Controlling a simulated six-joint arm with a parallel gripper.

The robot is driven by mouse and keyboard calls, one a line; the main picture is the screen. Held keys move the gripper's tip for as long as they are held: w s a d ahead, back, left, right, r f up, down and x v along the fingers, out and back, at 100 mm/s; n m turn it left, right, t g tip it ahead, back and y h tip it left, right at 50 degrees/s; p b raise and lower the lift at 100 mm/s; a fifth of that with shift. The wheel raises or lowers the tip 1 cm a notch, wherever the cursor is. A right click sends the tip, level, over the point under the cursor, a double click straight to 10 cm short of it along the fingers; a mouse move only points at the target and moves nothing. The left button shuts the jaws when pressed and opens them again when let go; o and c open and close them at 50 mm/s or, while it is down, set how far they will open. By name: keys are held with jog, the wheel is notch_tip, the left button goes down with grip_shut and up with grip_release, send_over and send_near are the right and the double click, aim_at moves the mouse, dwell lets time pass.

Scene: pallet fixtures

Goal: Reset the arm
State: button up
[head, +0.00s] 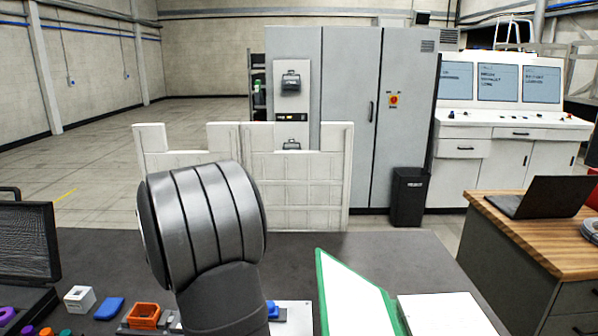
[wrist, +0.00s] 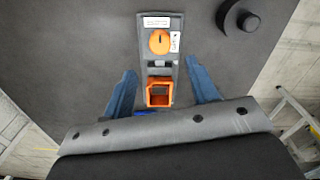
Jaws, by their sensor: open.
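My gripper (wrist: 161,66) shows in the wrist view as two blue fingers spread wide apart, open with nothing held. Below and between the fingers is a grey fixture plate (wrist: 150,70) on the dark table. It carries an orange disc (wrist: 159,41) and an orange square frame (wrist: 152,101). The fingers do not appear to touch the parts; the exact height is unclear. In the head view my arm fills the lower middle and hides the gripper. An orange square part (head: 143,311) shows left of the arm there.
On the table, a white block (head: 79,298), a blue block (head: 109,309) and an open black case (head: 28,248) lie left. A green-edged folder (head: 352,295) and white papers (head: 445,314) lie right. A white panel (head: 300,180) stands behind. A black knob (wrist: 240,19) shows in the wrist view.

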notch_tip(320, 180, up, 9)
notch_tip(320, 180, down, 18)
jog(key=shift+r, duration=0.1)
jog(key=m, duration=0.4)
jog(key=shift+r, duration=0.1)
jog(key=m, duration=0.4)
jog(key=shift+m, duration=0.4)
jog(key=m, duration=0.4)
jog(key=shift+m, duration=2.1)
